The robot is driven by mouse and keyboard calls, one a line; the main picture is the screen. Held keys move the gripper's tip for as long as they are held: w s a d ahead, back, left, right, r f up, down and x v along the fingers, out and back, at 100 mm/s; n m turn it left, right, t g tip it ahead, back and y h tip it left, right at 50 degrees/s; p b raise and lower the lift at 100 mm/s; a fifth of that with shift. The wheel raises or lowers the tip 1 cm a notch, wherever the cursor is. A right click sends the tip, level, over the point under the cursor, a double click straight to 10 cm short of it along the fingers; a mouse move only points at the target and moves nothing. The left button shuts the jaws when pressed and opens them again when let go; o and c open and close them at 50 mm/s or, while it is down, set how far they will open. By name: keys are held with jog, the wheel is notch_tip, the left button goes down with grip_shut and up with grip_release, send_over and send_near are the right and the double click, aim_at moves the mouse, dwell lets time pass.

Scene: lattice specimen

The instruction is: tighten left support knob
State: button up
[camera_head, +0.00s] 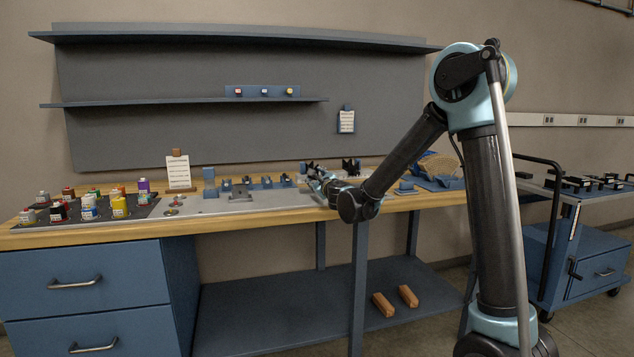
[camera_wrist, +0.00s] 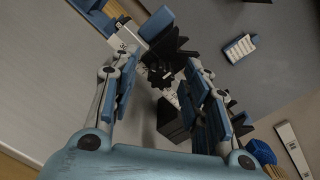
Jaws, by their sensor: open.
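My gripper (camera_head: 317,174) is over the back part of the workbench in the head view, at the end of my arm. In the wrist view my gripper (camera_wrist: 160,95) is open, with one finger on the left and one on the right. A black knob-like part (camera_wrist: 160,76) with a ridged edge shows between the fingers, beyond or near their tips. Contact cannot be told. Black and blue support parts (camera_wrist: 165,42) stand around it. In the head view dark upright parts (camera_head: 350,166) stand just right of my gripper; which is the left support knob is too small to tell.
The bench top (camera_head: 110,238) holds several small bottles (camera_head: 89,206) at the left and a row of small blue fixtures (camera_head: 265,182) left of my gripper. A card on a stand (camera_head: 179,173) is behind. A blue cart (camera_head: 590,250) stands right.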

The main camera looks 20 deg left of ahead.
jog(key=v, duration=1.1)
jog(key=shift+s+d, duration=0.25)
jog(key=shift+f, duration=0.1)
